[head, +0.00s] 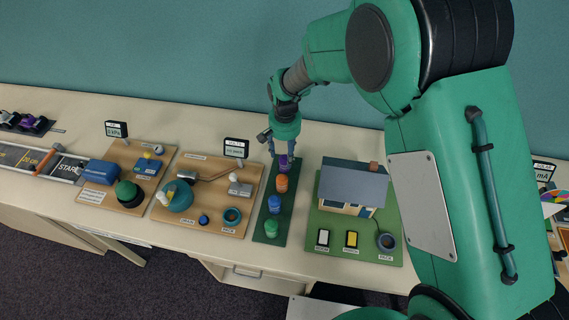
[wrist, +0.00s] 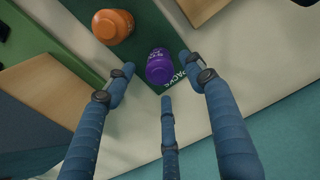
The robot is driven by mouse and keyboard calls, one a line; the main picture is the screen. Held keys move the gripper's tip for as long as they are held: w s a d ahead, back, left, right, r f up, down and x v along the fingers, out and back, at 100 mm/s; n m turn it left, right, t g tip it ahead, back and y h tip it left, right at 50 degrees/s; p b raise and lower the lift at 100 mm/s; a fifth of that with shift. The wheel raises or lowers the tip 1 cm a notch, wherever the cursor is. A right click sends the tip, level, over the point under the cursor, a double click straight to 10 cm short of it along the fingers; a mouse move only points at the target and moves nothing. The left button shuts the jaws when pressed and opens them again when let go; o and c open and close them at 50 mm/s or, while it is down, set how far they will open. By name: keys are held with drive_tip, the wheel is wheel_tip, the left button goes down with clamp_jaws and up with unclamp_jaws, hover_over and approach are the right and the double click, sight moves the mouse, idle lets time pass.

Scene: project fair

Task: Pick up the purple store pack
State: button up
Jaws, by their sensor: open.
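The purple store pack (wrist: 160,66) is a small purple cylinder with pale lettering. It stands at the lettered end of a green strip (wrist: 141,42). In the head view the purple pack (head: 284,161) is at the far end of the strip, just below my gripper (head: 277,150). In the wrist view my gripper (wrist: 156,84) has three blue fingers spread apart, with the pack between and just beyond their tips. My gripper is open and holds nothing. Whether any finger touches the pack I cannot tell.
An orange pack (head: 281,183), a blue pack (head: 274,204) and a green pack (head: 271,228) stand in line on the strip. A model house (head: 352,189) is close on the right. A wooden board with a teal round vessel (head: 176,196) is on the left. The wall is behind.

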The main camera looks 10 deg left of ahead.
sight(285, 157)
drive_tip(key=shift+s+f+b, duration=0.1)
drive_tip(key=shift+f+b, duration=0.45)
drive_tip(key=shift+f, duration=2.1)
drive_tip(key=c, duration=1.3)
drive_tip(key=shift+r, duration=0.15)
drive_tip(key=shift+r+p, duration=0.85)
drive_tip(key=shift+r, duration=4.05)
